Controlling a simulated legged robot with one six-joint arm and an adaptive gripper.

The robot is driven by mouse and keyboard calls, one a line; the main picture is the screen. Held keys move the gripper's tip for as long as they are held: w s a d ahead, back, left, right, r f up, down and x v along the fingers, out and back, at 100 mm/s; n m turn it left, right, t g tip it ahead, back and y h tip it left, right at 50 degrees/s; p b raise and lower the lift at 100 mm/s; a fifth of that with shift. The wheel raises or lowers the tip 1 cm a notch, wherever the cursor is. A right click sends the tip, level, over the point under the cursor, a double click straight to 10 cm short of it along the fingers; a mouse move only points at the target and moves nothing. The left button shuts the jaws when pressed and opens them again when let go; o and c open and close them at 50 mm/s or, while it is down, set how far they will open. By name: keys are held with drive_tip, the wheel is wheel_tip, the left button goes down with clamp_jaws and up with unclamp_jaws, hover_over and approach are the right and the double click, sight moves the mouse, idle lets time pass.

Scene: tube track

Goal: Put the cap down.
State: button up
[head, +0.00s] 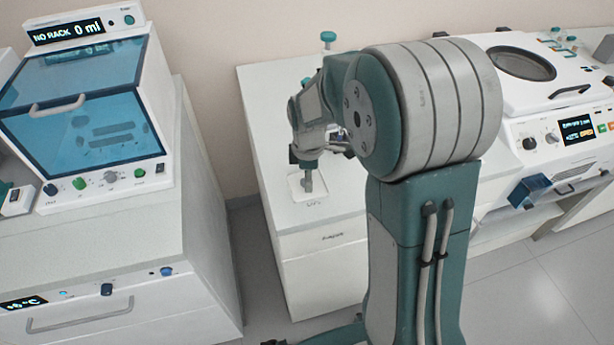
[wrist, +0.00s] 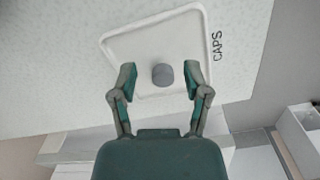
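The cap (wrist: 162,75) is a small grey cylinder on the white square tray (wrist: 190,22) marked CAPS, as seen in the wrist view. My gripper (wrist: 160,78) is open, with one finger on each side of the cap and a visible gap on both sides. In the head view the tray (head: 297,183) lies near the front of the middle white counter. My gripper (head: 308,181) points down at it there, and the cap cannot be made out clearly.
The white counter (head: 290,221) is mostly clear around the tray. A teal-topped item (head: 328,40) stands at its back. A blue-windowed machine (head: 85,105) reading NO RACK, 0 ml is at left. A machine with a round lid (head: 522,63) is at right.

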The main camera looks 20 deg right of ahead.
drive_tip(key=shift+a, duration=0.15)
drive_tip(key=shift+a+r, duration=0.15)
drive_tip(key=shift+r, duration=0.1)
drive_tip(key=s+r+m+t, duration=0.1)
drive_tip(key=s+r+m, duration=0.3)
drive_tip(key=r, duration=1.1)
drive_tip(key=s+r+m+t, duration=0.1)
drive_tip(key=s+m+t, duration=0.3)
drive_tip(key=s+m, duration=0.7)
drive_tip(key=s, duration=0.6)
drive_tip(key=shift+r+t, duration=0.3)
drive_tip(key=shift+r, duration=0.05)
